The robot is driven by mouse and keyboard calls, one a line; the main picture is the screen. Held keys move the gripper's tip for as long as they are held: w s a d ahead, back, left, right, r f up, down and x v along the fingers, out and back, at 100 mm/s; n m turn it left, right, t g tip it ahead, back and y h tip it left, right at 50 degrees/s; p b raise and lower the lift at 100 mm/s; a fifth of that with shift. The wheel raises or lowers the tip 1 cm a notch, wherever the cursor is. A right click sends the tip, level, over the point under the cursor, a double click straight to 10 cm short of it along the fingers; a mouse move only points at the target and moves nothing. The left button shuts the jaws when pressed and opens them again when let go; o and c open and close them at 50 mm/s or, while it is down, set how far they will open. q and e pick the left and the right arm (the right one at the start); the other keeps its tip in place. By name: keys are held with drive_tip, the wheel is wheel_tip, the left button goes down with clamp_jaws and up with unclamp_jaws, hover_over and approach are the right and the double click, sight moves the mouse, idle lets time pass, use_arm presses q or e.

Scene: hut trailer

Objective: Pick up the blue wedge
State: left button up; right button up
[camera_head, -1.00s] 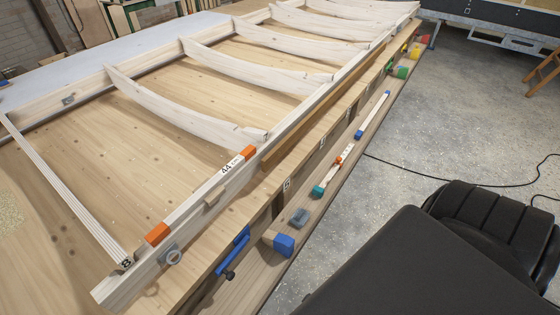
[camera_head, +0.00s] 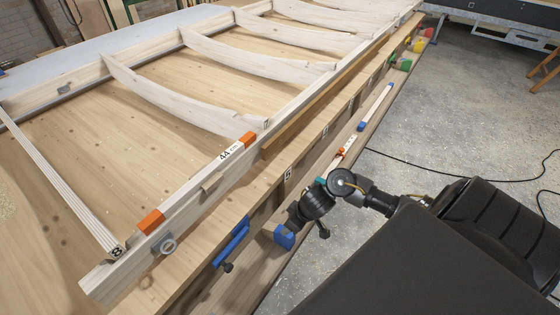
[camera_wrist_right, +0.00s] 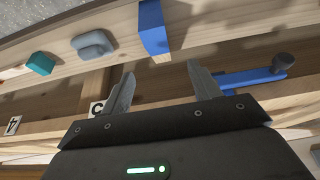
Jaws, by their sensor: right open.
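The blue wedge (camera_head: 285,237) is a wooden piece with a blue-painted end. It lies on the narrow wooden ledge along the bench's side, partly behind my right arm in the head view. In the right wrist view the blue wedge (camera_wrist_right: 154,28) is at the top centre, beyond the fingertips. My right gripper (camera_wrist_right: 163,78) is open and empty, with its two fingers apart and not touching the wedge. In the head view the right arm reaches in from the right and hides the gripper's fingertips. My left gripper is not in view.
A blue clamp (camera_head: 232,244) sits on the bench side near the wedge; it also shows in the wrist view (camera_wrist_right: 250,77). A grey-blue block (camera_wrist_right: 92,43) and teal block (camera_wrist_right: 41,63) lie along the ledge (camera_wrist_right: 115,20). The concrete floor (camera_head: 440,120) is open to the right.

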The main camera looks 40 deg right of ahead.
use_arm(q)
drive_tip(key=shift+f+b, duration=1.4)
use_arm(e)
hover_over(278, 233)
drive_tip(key=s+d, duration=0.2)
drive_tip(key=shift+d+f, duration=0.1)
drive_tip(key=shift+f, duration=2.6)
drive_tip(key=x, duration=0.1)
drive_tip(key=b+x, duration=0.1)
drive_tip(key=x, duration=0.1)
drive_tip(key=b+x, duration=0.1)
drive_tip(key=shift+s+d+f, duration=0.2)
drive_tip(key=shift+d+f, duration=0.05)
drive_tip(key=shift+f, duration=0.15)
drive_tip(key=shift+w+f, duration=0.15)
drive_tip(key=shift+f, duration=0.05)
drive_tip(key=c, duration=1.2)
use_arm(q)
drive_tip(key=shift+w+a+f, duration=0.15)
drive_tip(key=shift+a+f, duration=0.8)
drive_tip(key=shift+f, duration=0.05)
use_arm(e)
drive_tip(key=shift+o, duration=0.2)
drive_tip(key=shift+r, duration=0.1)
